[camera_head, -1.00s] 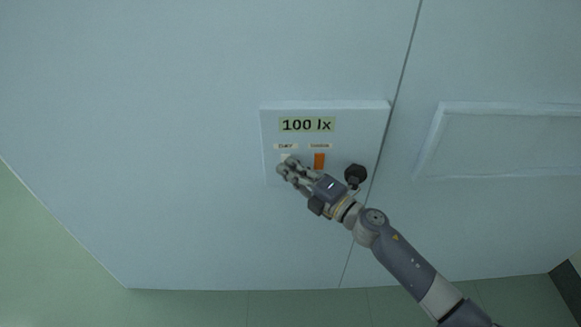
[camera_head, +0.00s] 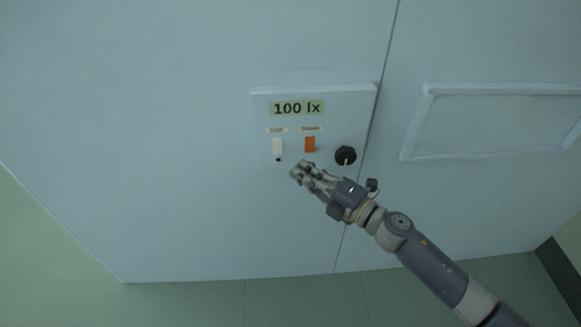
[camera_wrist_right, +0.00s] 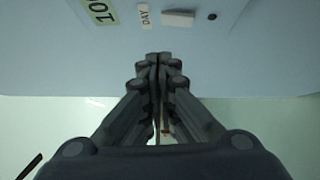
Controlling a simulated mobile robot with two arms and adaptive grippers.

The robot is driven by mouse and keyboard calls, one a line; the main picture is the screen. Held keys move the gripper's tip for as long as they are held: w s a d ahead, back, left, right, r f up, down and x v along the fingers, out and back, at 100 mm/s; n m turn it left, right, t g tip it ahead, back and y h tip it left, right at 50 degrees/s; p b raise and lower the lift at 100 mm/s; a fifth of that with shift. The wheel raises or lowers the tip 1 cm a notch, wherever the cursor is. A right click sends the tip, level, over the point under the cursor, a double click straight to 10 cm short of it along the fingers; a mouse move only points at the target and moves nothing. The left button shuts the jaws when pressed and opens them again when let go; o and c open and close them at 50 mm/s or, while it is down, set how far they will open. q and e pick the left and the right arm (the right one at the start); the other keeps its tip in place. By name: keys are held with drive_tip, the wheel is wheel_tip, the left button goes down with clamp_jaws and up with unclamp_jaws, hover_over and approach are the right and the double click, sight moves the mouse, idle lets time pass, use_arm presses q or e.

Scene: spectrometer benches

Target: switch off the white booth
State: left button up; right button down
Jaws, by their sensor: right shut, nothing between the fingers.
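The white booth (camera_head: 180,120) fills most of the head view as a pale wall. On it sits a control panel (camera_head: 262,105) with a display (camera_head: 298,108) reading "100 lx". Below the display are a white switch (camera_head: 278,146), an orange switch (camera_head: 310,144) and a black round knob (camera_head: 345,155). My right gripper (camera_head: 298,172) is shut and empty, just below the two switches and apart from them. In the right wrist view, the shut fingers (camera_wrist_right: 160,62) point at the panel, with the white switch (camera_wrist_right: 178,18) and its "DAY" label (camera_wrist_right: 145,16) beyond. My left gripper is not in view.
A small dark dot (camera_head: 278,160) sits under the white switch. A framed recessed panel (camera_head: 490,120) is on the booth wall to the right, past a vertical seam. Green floor (camera_head: 60,270) is free at the lower left.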

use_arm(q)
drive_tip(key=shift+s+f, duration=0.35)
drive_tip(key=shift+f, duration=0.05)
use_arm(e)
drive_tip(key=v, duration=0.3)
drive_tip(key=shift+s+d+r, duration=0.1)
drive_tip(key=shift+s+r, duration=0.25)
drive_tip(key=shift+s, duration=0.05)
